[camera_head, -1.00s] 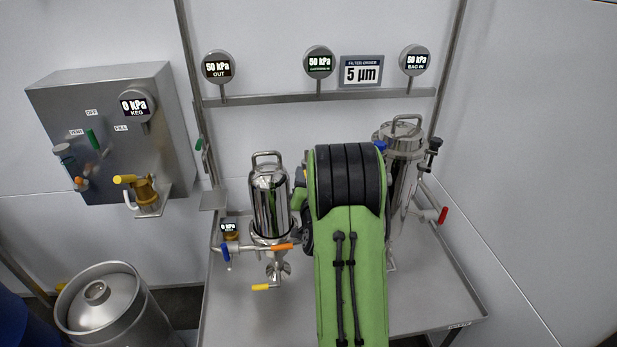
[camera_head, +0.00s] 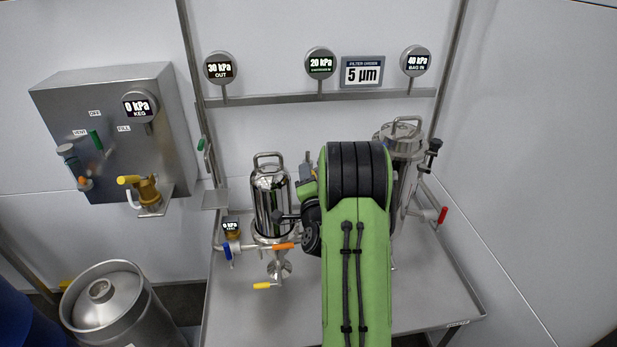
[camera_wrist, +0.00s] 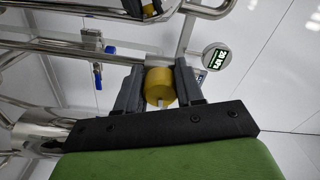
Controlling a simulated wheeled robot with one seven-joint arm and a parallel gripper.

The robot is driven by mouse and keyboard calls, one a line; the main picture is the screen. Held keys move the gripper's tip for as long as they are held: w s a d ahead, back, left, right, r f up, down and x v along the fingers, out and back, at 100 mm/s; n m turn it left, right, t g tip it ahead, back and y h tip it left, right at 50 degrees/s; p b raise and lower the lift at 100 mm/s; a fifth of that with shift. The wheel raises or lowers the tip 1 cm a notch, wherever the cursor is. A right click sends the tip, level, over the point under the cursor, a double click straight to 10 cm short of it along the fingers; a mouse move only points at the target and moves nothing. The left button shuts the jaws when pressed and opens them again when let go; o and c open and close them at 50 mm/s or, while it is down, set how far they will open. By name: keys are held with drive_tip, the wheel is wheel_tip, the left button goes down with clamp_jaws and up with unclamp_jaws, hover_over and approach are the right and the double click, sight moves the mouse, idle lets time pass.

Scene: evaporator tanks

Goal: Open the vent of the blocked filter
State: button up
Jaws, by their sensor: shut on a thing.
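In the wrist view my gripper (camera_wrist: 159,90) has its two dark fingers on either side of a yellow knob (camera_wrist: 160,84), shut on it. A pale stub shows at the knob's lower end. In the head view my green arm hides the knob and most of the gripper. A smaller steel filter housing (camera_head: 271,200) stands upright left of the arm, and a larger one (camera_head: 402,142) stands behind it to the right. Gauges read OUT 30 kPa (camera_head: 220,68), CARTRIDGE IN 20 kPa (camera_head: 320,63) and BAG IN 40 kPa (camera_head: 416,62).
A "5 µm" filter sign (camera_head: 363,73) hangs on the rail. A steel keg panel (camera_head: 110,130) is at the left, above a keg (camera_head: 112,302). Orange (camera_head: 283,246), blue (camera_head: 227,250), yellow (camera_head: 263,285) and red (camera_head: 442,215) handles project near the housings. The steel table (camera_head: 440,300) is bare at front right.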

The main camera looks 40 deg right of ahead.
drive_tip(key=shift+f+m, duration=0.1)
drive_tip(key=shift+m, duration=0.9)
drive_tip(key=o, duration=1)
